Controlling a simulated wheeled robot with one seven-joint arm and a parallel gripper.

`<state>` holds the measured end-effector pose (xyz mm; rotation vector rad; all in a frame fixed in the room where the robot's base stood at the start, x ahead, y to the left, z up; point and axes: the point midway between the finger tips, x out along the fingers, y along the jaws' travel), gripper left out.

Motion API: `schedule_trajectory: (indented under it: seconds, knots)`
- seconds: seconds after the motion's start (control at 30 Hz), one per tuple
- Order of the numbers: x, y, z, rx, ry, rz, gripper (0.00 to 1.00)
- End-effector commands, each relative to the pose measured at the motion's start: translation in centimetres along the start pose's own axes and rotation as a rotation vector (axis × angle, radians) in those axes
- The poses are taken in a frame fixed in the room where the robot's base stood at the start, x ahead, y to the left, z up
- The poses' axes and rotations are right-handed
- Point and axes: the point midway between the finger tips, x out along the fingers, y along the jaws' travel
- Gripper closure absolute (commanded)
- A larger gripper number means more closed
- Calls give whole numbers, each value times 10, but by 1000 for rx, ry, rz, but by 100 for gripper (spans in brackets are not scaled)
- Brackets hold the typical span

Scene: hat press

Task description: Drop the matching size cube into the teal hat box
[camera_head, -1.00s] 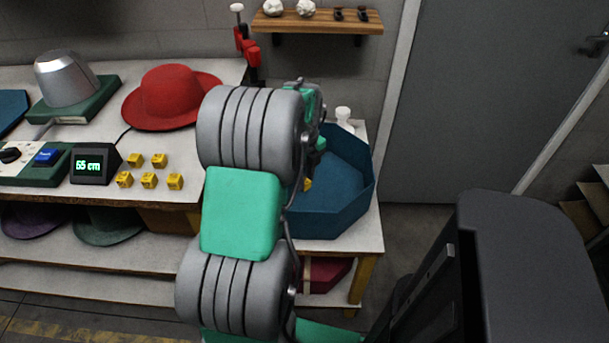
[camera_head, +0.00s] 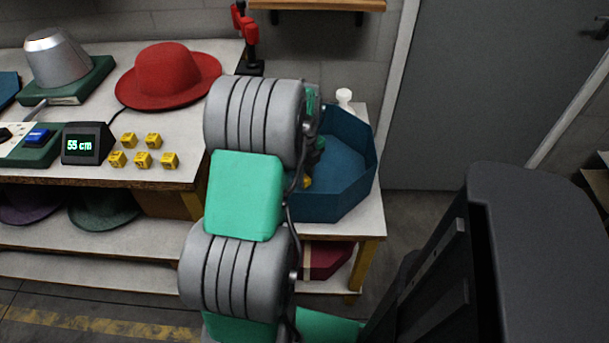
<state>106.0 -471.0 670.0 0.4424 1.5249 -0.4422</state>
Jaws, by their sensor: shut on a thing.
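My gripper (camera_head: 311,172) is mostly hidden behind my own arm, at the box's left side. It is shut on a yellow cube (camera_head: 307,182), of which only a small part shows, over or inside the box opening; its height above the floor of the box cannot be told. Several other yellow cubes (camera_head: 141,159) lie on the table; their numbers are too small to read. A small display (camera_head: 88,143) beside them shows green figures that look like 55 cm.
A red hat (camera_head: 168,75) and a metal hat block (camera_head: 57,60) on a green base stand behind the cubes. A white bottle-like thing (camera_head: 344,97) stands behind the box. A dark red box (camera_head: 327,258) sits on the shelf below.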

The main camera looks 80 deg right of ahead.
Motion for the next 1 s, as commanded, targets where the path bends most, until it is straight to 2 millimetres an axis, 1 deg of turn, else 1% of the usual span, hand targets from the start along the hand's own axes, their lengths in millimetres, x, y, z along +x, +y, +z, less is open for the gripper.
schedule_trajectory:
  seconds: [0.53,0.67,0.7,1.0]
  knots:
    - [10,0,0,0,0,0,100]
    - [9,0,0,0,0,0,100]
    - [9,0,0,0,0,0,74]
    - [9,0,0,0,0,0,50]
